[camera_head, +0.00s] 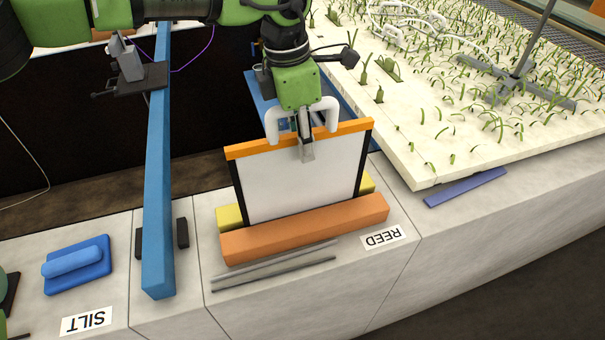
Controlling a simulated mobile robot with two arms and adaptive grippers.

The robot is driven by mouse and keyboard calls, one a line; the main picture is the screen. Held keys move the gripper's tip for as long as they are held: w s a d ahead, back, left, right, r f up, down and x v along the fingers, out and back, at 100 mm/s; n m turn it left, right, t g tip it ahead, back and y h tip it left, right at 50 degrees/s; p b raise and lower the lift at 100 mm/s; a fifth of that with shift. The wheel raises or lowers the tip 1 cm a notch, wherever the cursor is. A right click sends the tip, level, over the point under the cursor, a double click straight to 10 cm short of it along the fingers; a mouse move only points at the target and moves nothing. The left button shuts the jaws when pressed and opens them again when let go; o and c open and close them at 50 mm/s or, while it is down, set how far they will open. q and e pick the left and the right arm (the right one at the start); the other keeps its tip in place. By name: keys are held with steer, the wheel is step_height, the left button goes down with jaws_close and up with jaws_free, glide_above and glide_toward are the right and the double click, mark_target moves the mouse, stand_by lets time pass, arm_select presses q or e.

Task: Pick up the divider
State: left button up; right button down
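The divider (300,185) appears to be the white panel with an orange top edge and black side strips. It stands upright behind an orange bar (305,229), with yellow blocks (229,217) at its lower sides. My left gripper (307,148) is over the middle of its top edge, pointing down. One grey fingertip overlaps the upper front face; the other finger is hidden. A white curved handle-like part (272,123) shows on both sides of the gripper. I cannot tell whether the fingers press on the panel. My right gripper is not in view.
A blue beam (158,200) stands left of the divider. A blue block (78,262) lies by the SILT label (86,320). Thin grey rods (275,270) lie in front, near the REED label (382,237). A white bed of seedlings (450,120) fills the right.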

arm_select(q)
steer(key=shift+w+d+f, duration=0.1)
steer(key=shift+f, duration=0.15)
jaws_close()
steer(key=shift+r, duration=0.15)
steer(key=shift+w+r, duration=0.1)
